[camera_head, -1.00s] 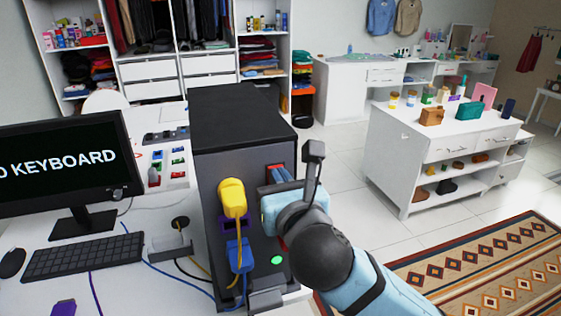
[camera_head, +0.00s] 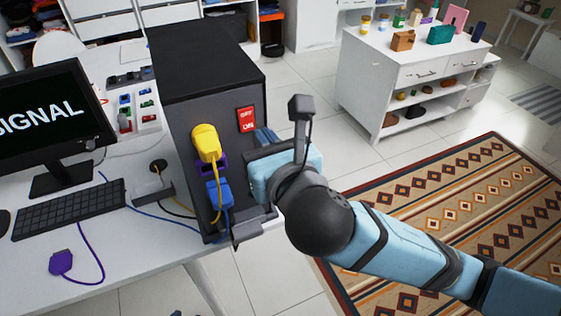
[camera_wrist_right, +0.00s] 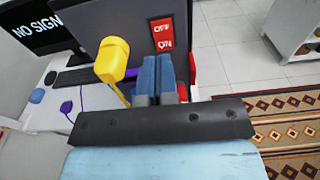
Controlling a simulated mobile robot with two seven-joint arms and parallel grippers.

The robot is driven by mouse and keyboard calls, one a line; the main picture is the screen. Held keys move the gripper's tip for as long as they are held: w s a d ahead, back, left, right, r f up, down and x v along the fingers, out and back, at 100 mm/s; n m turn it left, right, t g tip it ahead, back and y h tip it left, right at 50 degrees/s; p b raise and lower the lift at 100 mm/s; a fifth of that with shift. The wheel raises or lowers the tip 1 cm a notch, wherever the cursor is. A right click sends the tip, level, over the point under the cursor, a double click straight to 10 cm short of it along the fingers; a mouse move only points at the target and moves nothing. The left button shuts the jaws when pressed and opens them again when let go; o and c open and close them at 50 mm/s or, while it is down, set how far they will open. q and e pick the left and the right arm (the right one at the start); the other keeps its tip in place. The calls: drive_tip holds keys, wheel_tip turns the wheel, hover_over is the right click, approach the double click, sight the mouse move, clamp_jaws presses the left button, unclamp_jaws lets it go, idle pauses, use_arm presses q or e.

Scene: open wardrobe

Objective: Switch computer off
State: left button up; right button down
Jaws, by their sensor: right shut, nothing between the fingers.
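The computer is a dark tower (camera_head: 200,40) on the white desk, its port side facing me. Its red rocker switch (camera_head: 246,119) shows clearly; in the right wrist view the switch (camera_wrist_right: 162,35) reads OFF above ON. My right gripper (camera_head: 263,138) is shut and empty, its blue fingertips just below and right of the switch in the head view. In the right wrist view the shut fingertips (camera_wrist_right: 155,76) sit below the switch; I cannot tell whether they touch the tower. The monitor (camera_head: 45,122) shows "SIGNAL", and "NO SIGN" in the wrist view. My left gripper is not in view.
A yellow plug (camera_head: 206,142) and a blue plug (camera_head: 219,193) are in the tower, close left of my gripper. A loose purple plug (camera_head: 62,262) and a keyboard (camera_head: 70,208) lie on the desk. A patterned rug (camera_head: 465,215) covers the floor at right.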

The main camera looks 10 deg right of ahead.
drive_tip(key=v, duration=0.6)
drive_tip(key=shift+s, duration=0.25)
drive_tip(key=shift+d, duration=0.1)
drive_tip(key=w+d+f+m+g+p, duration=0.1)
drive_tip(key=w+f+m+g, duration=0.1)
drive_tip(key=f+m, duration=0.75)
drive_tip(key=w+d+f+m+g+p, duration=0.2)
drive_tip(key=f+m, duration=0.7)
drive_tip(key=m, duration=0.1)
drive_tip(key=s+d+f+m, duration=0.3)
drive_tip(key=d+f+m, duration=0.1)
drive_tip(key=f+m, duration=0.1)
drive_tip(key=s+d+f+m+h+p, duration=0.1)
drive_tip(key=s+d+f+m, duration=0.3)
drive_tip(key=f+m, duration=0.2)
drive_tip(key=s+d+f+m+g+h, duration=0.1)
drive_tip(key=s+d+f+m, duration=0.3)
drive_tip(key=f, duration=0.5)
drive_tip(key=shift+d+m, duration=0.4)
drive_tip(key=shift+m, duration=0.65)
